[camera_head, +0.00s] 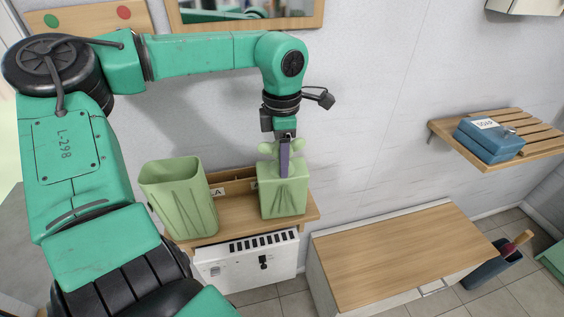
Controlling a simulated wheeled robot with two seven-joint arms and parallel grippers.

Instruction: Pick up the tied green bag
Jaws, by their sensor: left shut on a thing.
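A tied light green bag (284,197) stands on the right part of a small wooden shelf (235,217). Its knotted top shows around my left gripper (285,172). My left gripper points straight down and is shut on the bag's tied top; the fingertips partly hide the knot. The bag is upright, and I cannot tell whether its base touches the shelf. My right gripper is not in view.
An open green bin (180,196) stands left of the bag on the shelf. Below is a white unit (245,263). A wood-topped cabinet (395,255) is to the right, its top clear. A slatted shelf (505,135) holds blue soap boxes (490,141). A mirror (235,12) hangs above.

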